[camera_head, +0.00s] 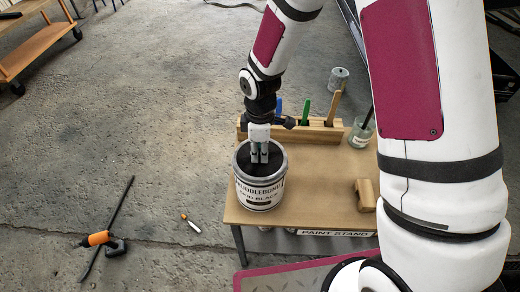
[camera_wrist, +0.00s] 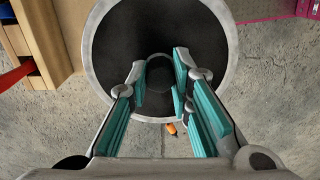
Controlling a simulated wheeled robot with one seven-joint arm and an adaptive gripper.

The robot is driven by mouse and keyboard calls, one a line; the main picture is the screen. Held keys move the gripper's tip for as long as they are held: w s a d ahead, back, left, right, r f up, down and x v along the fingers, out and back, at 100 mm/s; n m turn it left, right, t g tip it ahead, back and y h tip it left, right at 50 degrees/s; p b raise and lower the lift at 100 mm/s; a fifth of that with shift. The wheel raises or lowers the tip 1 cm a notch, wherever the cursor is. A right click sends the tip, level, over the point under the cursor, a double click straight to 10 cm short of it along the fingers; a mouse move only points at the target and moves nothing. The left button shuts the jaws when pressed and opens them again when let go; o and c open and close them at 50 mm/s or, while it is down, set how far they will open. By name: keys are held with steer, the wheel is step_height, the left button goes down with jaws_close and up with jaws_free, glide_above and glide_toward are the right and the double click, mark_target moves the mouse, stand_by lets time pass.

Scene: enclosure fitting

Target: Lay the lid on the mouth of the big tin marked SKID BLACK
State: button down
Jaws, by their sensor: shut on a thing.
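The big tin (camera_head: 260,194) is white with black lettering; its lower line reads SKID BLACK in part. It stands upright at the left front of the bench. My gripper (camera_head: 259,158) points down over its mouth. In the wrist view my gripper (camera_wrist: 160,82) has its teal-padded fingers shut on a small round dark knob (camera_wrist: 159,72), which I take to be the lid's. Around it is a wide dark disc (camera_wrist: 118,45) with a pale grey rim. I cannot tell whether the lid touches the tin's mouth or hangs just above it. The fingers hide part of it.
A wooden rack (camera_head: 315,131) with coloured handles stands behind the tin. A glass jar (camera_head: 361,133) is at its right, and a wooden block (camera_head: 365,194) lies on the bench (camera_head: 315,190). An orange tool (camera_head: 99,239) lies on the open floor at left.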

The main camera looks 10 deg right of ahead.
stand_by(0.3)
steer(key=c, duration=0.9)
jaws_free()
steer(key=shift+r+p, duration=1.5)
steer(key=shift+r, duration=2.5)
